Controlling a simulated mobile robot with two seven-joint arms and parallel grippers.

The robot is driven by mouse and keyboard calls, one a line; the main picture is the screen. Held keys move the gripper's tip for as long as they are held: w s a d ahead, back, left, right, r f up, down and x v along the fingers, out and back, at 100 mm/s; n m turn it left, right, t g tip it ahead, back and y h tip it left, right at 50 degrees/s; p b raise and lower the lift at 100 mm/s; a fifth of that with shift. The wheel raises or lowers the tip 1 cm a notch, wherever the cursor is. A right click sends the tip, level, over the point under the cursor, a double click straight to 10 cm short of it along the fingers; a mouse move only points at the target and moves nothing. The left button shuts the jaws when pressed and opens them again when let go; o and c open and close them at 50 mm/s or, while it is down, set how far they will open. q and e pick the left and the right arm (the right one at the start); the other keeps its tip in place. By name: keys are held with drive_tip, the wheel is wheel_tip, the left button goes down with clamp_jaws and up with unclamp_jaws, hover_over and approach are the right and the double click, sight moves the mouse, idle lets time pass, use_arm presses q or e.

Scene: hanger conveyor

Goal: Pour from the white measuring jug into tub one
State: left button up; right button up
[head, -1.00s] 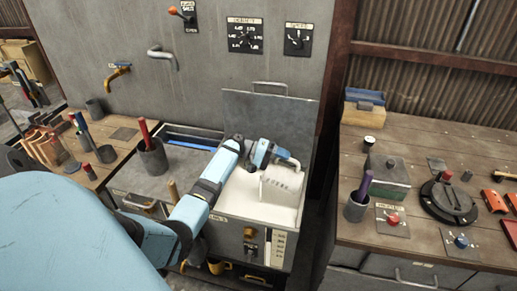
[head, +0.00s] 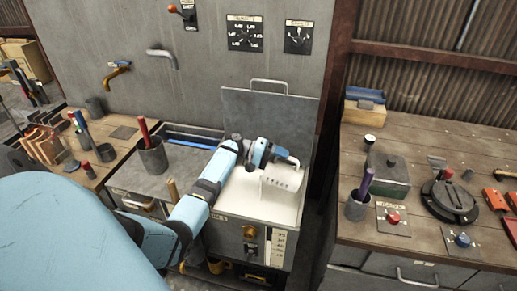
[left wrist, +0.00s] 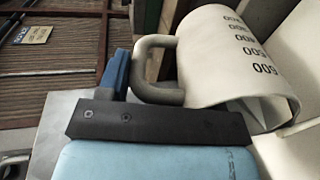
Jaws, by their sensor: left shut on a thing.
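The white measuring jug (head: 284,183) with dark graduation marks is held over the open tub on the right of the metal unit. My left gripper (head: 272,155) is shut on the jug's grey handle, which shows in the left wrist view (left wrist: 158,88). No stream of liquid shows. My right gripper is out of view.
A raised metal lid (head: 268,125) stands behind the tub. A wooden bench (head: 430,220) with tools, a pot and buttons stands to the right, past a dark gap.

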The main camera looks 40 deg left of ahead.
sight(272, 162)
use_arm(q)
drive_tip(key=shift+s+a+f+h+b, duration=0.15)
drive_tip(key=shift+a+f+h+b, duration=0.2)
drive_tip(key=shift+b, duration=0.25)
drive_tip(key=shift+t, duration=0.3)
idle(0.4)
drive_tip(key=shift+s+a+f+h+b, duration=0.25)
drive_tip(key=shift+a+f+h+b, duration=0.25)
drive_tip(key=shift+b, duration=0.6)
drive_tip(key=shift+r+t, duration=0.1)
drive_tip(key=shift+t, duration=0.2)
drive_tip(key=shift+s+a+h+b, duration=0.1)
drive_tip(key=shift+h+b, duration=0.15)
drive_tip(key=shift+b, duration=0.15)
drive_tip(key=shift+s+a+b, duration=0.15)
drive_tip(key=shift+a+b, duration=0.1)
drive_tip(key=shift+b, duration=0.15)
drive_tip(key=shift+s+a+t+h+b, duration=0.1)
drive_tip(key=shift+a+t+h+b, duration=0.1)
drive_tip(key=shift+t+h+b, duration=0.25)
drive_tip(key=shift+s+a+h+b, duration=0.15)
drive_tip(key=shift+a+h+b, duration=0.15)
drive_tip(key=shift+h, duration=0.05)
